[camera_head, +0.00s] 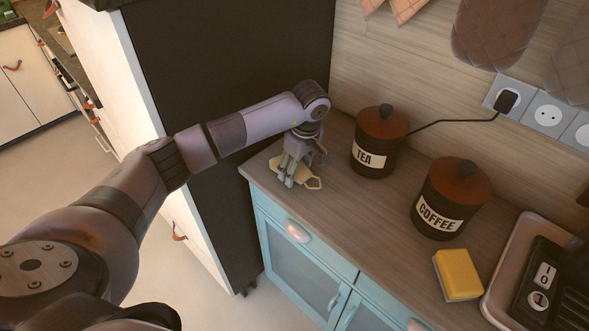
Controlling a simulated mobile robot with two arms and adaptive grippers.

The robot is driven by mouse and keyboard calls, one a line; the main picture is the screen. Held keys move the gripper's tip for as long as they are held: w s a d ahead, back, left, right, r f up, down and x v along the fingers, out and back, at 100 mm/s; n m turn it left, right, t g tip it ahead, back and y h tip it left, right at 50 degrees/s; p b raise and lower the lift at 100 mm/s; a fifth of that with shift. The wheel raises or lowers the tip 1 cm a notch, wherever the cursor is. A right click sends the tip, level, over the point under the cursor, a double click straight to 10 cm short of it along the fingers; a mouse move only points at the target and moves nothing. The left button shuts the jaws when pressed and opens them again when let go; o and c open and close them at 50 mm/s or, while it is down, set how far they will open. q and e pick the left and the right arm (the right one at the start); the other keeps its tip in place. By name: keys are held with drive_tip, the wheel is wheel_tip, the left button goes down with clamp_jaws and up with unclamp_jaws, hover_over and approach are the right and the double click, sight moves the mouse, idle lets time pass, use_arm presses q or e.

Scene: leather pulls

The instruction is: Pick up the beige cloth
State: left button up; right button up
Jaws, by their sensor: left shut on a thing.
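The beige cloth (308,182) is at the left end of the wooden counter, a small crumpled piece beneath my left gripper. My left gripper (290,179) points down and is shut on the cloth, with cloth edges showing on both sides of the fingers. The cloth is at or just above the counter surface; I cannot tell whether it touches. The fingers hide part of it. My right gripper is not in view.
A TEA canister (373,158) stands close to the right of my gripper, with a COFFEE canister (440,216) beyond. A yellow sponge (458,273) and a toaster (560,285) are farther right. A tall dark panel (235,60) borders the counter's left end.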

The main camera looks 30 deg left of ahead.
use_arm(q)
drive_tip(key=c, duration=0.4)
drive_tip(key=shift+r, duration=0.15)
drive_tip(key=shift+c, duration=0.2)
